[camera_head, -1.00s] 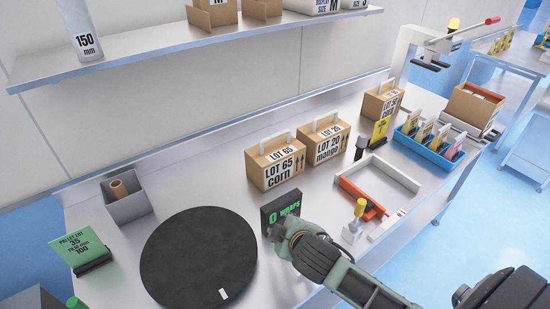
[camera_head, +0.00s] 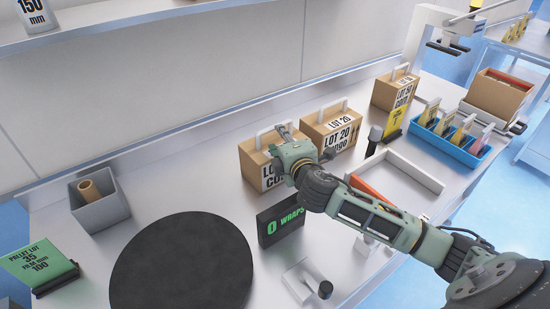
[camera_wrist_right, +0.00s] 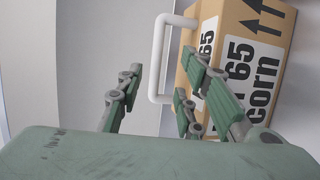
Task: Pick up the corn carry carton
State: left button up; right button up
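The corn carton (camera_head: 249,163), a brown box marked LOT 65 with a white handle, stands upright on the bench, partly hidden behind my right gripper. My right gripper (camera_head: 303,143) is over the front of the carton near its top. In the right wrist view the corn carton (camera_wrist_right: 235,45) is at the upper right, with its white handle (camera_wrist_right: 158,60) to its left. There my right gripper (camera_wrist_right: 160,85) has its fingers spread apart, with the handle showing between them. No grip on the handle is visible. My left gripper is not in view.
The mango carton (camera_head: 320,130) stands close on the right. A black WRAPS sign (camera_head: 281,222) stands in front. A black round turntable (camera_head: 180,265) lies to the left. A third carton (camera_head: 387,92), a blue rack (camera_head: 452,148) and a white tray (camera_head: 415,170) are farther right.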

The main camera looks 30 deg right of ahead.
aim_at(273, 127)
jog(key=shift+p+x, duration=0.35)
jog(key=shift+x, duration=0.65)
jog(key=shift+w+a+r, duration=0.1)
jog(key=shift+w+r, duration=0.2)
jog(key=shift+w+p, duration=0.75)
jog(key=shift+w, duration=0.35)
jog(key=shift+w+d+f, duration=0.2)
jog(key=shift+w+f, duration=0.05)
jog(key=shift+w, duration=0.3)
jog(key=shift+w+d+f, duration=0.15)
jog(key=shift+w+f, duration=0.1)
jog(key=shift+w, duration=0.3)
jog(key=c, duration=0.6)
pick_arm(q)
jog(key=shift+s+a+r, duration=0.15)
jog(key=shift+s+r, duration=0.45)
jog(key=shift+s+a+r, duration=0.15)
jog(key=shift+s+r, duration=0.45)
pick_arm(e)
grip_shut()
jog(key=shift+r, duration=0.15)
